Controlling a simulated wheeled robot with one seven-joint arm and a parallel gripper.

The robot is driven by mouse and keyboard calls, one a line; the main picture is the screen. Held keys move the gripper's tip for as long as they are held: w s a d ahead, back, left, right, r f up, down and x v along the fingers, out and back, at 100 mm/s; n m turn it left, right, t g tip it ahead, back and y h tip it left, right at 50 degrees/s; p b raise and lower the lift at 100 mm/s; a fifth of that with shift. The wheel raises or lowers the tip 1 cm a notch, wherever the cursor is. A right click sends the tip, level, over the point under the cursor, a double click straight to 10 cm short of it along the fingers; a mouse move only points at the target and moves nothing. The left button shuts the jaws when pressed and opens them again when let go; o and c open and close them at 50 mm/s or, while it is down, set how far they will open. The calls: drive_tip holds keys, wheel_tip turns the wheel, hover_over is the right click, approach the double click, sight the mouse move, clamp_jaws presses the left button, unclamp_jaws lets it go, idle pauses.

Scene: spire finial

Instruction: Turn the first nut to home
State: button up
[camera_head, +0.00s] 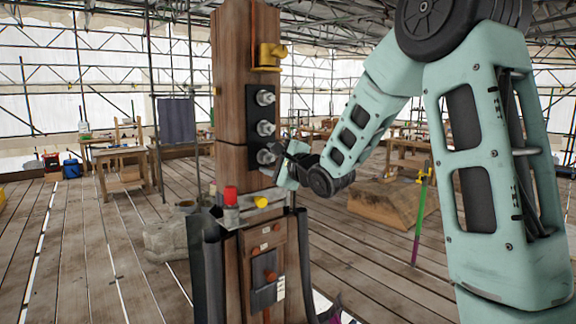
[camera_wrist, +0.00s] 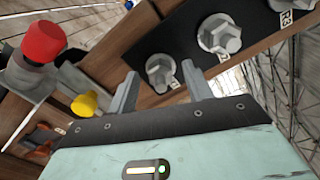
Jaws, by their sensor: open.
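Three silver hex nuts sit in a column on a black plate (camera_head: 251,112) on the wooden post: the top nut (camera_head: 265,97), the middle nut (camera_head: 266,128) and the bottom nut (camera_head: 265,157). My gripper (camera_head: 281,156) is at the bottom nut, coming from the right. In the wrist view my gripper (camera_wrist: 160,80) is open, with the near nut (camera_wrist: 158,66) showing between its fingertips. I cannot tell whether the fingers touch it. Another nut (camera_wrist: 219,36) stands farther up the plate. Small labels sit beside the nuts, and which nut is first is not readable.
Below the plate are a red cap (camera_head: 230,196) and a yellow knob (camera_head: 262,202), close to my gripper; the red cap (camera_wrist: 44,42) also shows in the wrist view. A yellow bracket (camera_head: 268,57) is above. Workbenches (camera_head: 121,152) stand behind on open plank floor.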

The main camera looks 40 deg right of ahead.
drive_tip(key=s+b, duration=0.6)
drive_tip(key=s, duration=1.1)
drive_tip(key=shift+d, duration=0.3)
drive_tip(key=a+f+n+g+b, duration=0.5)
drive_tip(key=a+f+n+g, duration=0.3)
drive_tip(key=a+f+n, duration=0.85)
drive_tip(key=s+a+f+n+g+b, duration=0.1)
drive_tip(key=s+a+f+n+g, duration=0.2)
drive_tip(key=s, duration=0.4)
drive_tip(key=s+a+f+n+g+b, duration=0.1)
drive_tip(key=s+a+f+n+g, duration=0.2)
drive_tip(key=s+a+f+n, duration=0.2)
drive_tip(key=s+a+f+n+g, duration=0.4)
drive_tip(key=s+f+n, duration=0.1)
drive_tip(key=s+f, duration=0.3)
drive_tip(key=shift+s+a+n+b, duration=0.35)
drive_tip(key=shift+s+b, duration=0.05)
drive_tip(key=shift+s, duration=0.3)
